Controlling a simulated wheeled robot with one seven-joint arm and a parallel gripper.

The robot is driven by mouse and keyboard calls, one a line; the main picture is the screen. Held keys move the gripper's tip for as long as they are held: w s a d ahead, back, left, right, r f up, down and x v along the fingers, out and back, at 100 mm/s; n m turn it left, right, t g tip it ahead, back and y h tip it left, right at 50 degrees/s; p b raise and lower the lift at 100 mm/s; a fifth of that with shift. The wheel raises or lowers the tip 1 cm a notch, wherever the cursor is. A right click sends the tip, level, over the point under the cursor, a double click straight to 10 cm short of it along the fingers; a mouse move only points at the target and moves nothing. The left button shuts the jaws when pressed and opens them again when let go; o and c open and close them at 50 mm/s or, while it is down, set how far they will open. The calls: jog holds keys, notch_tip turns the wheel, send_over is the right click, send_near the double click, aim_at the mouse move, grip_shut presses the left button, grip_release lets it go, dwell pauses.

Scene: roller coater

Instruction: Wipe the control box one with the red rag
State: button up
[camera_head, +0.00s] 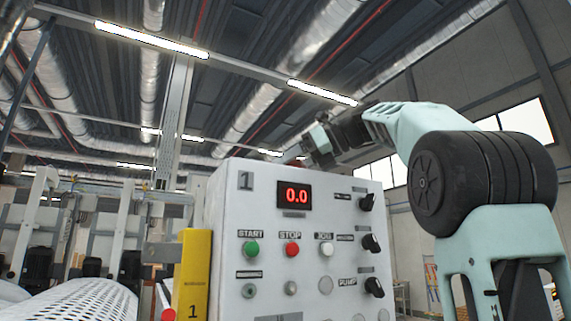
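Control box one (268,222) is a pale grey-white panel marked "1", filling the lower middle of the head view. It has a red "0.0" display, green, red and white buttons and black knobs. My arm comes in from the right and reaches over towards the top of the box. My gripper (308,150) is near the box's upper edge, small and dark; its fingers cannot be made out. Whether it touches the box or holds something cannot be told. The red rag is not clearly visible.
A yellow post (191,275) marked "1" stands just left of the box. A perforated white roller (85,300) lies at lower left, with machine frames and dark motors behind it. Ceiling ducts and lamps are overhead. Windows are at the right.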

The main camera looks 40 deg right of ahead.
jog(key=shift+s+d, duration=0.3)
jog(key=shift+d, duration=0.95)
jog(key=shift+s+d, duration=0.35)
jog(key=shift+d, duration=0.85)
jog(key=shift+s+d, duration=0.3)
jog(key=shift+d, duration=0.95)
jog(key=shift+s+d, duration=0.3)
jog(key=shift+d, duration=0.7)
jog(key=shift+s+d, duration=0.3)
jog(key=shift+d, duration=0.65)
jog(key=shift+s+d, duration=0.3)
jog(key=shift+d, duration=0.7)
